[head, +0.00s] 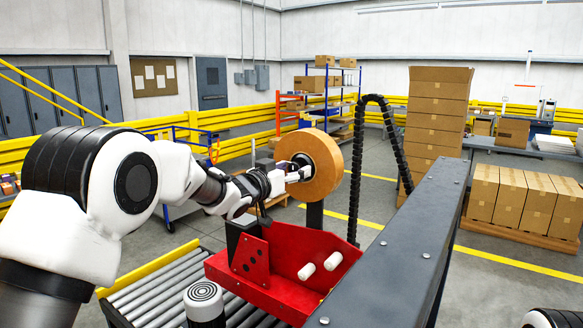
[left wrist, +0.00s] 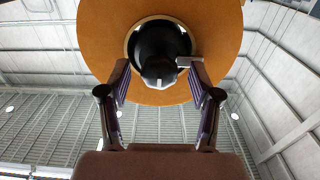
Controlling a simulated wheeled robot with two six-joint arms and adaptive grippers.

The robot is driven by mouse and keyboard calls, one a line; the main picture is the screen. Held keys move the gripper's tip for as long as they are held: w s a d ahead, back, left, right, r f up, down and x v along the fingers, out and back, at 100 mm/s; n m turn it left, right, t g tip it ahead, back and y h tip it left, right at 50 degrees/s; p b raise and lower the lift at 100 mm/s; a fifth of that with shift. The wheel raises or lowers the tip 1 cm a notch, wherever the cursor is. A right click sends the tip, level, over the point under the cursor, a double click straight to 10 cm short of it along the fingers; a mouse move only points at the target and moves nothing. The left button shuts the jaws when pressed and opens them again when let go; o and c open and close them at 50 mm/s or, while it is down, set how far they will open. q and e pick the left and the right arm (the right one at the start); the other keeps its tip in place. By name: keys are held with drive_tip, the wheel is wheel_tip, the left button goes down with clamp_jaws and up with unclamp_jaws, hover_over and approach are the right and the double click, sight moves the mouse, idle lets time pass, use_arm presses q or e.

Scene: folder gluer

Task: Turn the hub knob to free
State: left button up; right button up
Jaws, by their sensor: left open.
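A brown tape roll (head: 324,165) stands upright on a hub above a red machine unit (head: 287,262). In the left wrist view the roll (left wrist: 103,38) fills the top, with the dark round hub (left wrist: 158,38) in its centre. The black hub knob (left wrist: 158,68) sticks out from the hub towards me, with light grey pieces beside it. My left gripper (head: 298,174) is at the roll's near face. In the left wrist view its open fingers (left wrist: 160,75) stand on either side of the knob, with gaps showing. In the head view the gripper hides most of the knob. My right gripper is out of view.
A dark grey beam (head: 400,250) runs along the right of the red unit. A roller conveyor (head: 150,295) lies at the lower left. Stacked cartons (head: 436,120) stand farther back.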

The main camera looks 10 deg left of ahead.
use_arm(q)
drive_tip(key=c, duration=1.1)
drive_tip(key=shift+c, duration=0.2)
drive_tip(key=shift+f+m+b, duration=0.1)
drive_tip(key=shift+m+b, duration=5.45)
drive_tip(key=shift+m, duration=3.45)
drive_tip(key=o, duration=1.1)
